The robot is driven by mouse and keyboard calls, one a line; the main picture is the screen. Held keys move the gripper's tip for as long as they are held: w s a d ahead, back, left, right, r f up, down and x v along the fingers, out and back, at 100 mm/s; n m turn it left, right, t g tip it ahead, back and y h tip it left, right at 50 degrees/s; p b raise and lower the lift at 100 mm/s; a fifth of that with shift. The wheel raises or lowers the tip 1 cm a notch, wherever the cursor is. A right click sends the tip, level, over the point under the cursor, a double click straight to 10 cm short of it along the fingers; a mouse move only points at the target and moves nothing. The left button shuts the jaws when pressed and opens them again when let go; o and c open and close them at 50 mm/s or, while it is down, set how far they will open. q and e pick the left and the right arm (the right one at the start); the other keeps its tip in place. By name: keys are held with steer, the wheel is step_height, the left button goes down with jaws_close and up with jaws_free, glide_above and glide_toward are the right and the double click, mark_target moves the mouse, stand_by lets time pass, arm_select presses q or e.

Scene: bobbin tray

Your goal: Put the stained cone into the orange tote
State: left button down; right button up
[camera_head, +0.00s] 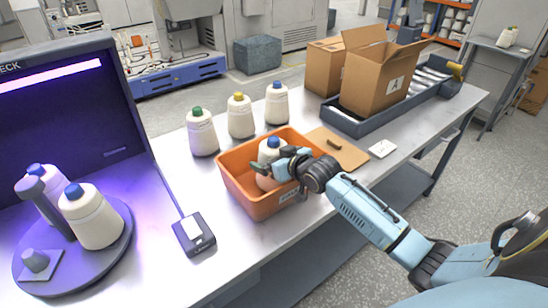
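The orange tote (256,207) stands on the metal bench in the middle. A white cone with a blue cap (269,148) is inside it, with a pinkish lower part; I cannot tell whether that is a stain or the tote's colour. My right gripper (272,167) reaches over the tote's right side, with its fingers at this cone. The fingers partly cover the cone, so I cannot tell whether they grip it. My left gripper is out of view.
Behind the tote stand cones with green (202,134), yellow (240,117) and blue (277,104) caps. Two blue-capped cones (95,220) are on a round plate (115,262) in the lit booth. A small dark device (194,235) lies left of the tote. Cardboard boxes (376,80) stand at the back right.

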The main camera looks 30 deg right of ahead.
steer(key=shift+s+r, duration=0.1)
steer(key=shift+r, duration=0.1)
steer(key=a+p+v, duration=0.1)
steer(key=v, duration=1)
steer(key=shift+s+d+p, duration=0.3)
steer(key=shift+s+d, duration=0.05)
steer(key=shift+d, duration=0.15)
